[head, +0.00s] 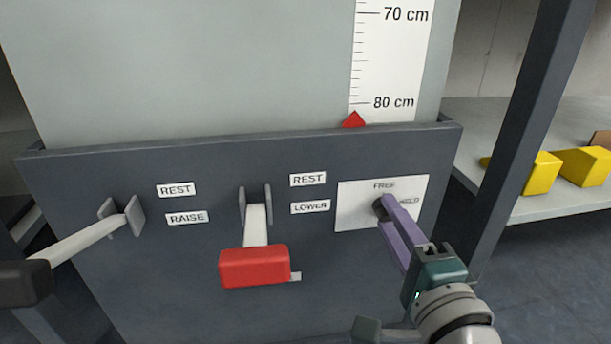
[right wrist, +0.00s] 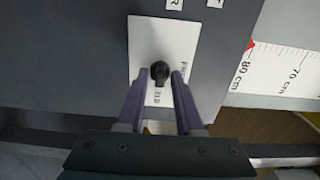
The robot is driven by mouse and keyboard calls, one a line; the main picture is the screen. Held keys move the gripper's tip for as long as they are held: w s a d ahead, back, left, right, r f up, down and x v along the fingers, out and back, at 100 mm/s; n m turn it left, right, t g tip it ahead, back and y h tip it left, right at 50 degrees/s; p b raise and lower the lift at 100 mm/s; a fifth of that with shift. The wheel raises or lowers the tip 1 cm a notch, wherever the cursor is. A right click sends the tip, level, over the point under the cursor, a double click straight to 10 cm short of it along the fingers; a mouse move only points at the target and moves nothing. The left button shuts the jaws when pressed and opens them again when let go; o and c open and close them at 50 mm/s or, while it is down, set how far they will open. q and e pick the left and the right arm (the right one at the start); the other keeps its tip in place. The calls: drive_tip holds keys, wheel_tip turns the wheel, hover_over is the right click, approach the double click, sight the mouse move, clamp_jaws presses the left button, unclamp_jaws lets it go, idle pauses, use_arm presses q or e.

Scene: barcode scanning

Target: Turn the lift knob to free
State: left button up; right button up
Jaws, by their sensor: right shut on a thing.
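The black lift knob (head: 379,206) sits on a white plate (head: 352,208) on the dark front panel. The plate is marked FREE above the knob and HOLD to its right. My right gripper (head: 385,203) reaches in from the lower right and its purple fingers are shut on the knob. In the right wrist view the fingers (right wrist: 160,78) lie on either side of the knob (right wrist: 160,70), and its lower part appears to point toward the HOLD mark. The fingers hide part of the knob in the head view. My left gripper is not in view.
Left of the plate are a red-handled lever (head: 254,267) marked REST and LOWER, and a white lever (head: 85,240) with a black grip marked REST and RAISE. A red pointer (head: 353,121) is just below 80 cm on the scale (head: 390,60). A dark post (head: 525,110) stands right.

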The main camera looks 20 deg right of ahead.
clamp_jaws()
drive_tip(key=n+p, duration=0.4)
drive_tip(key=n, duration=1.3)
drive_tip(key=shift+n, duration=0.6)
idle(0.4)
drive_tip(key=o, duration=0.6)
unclamp_jaws()
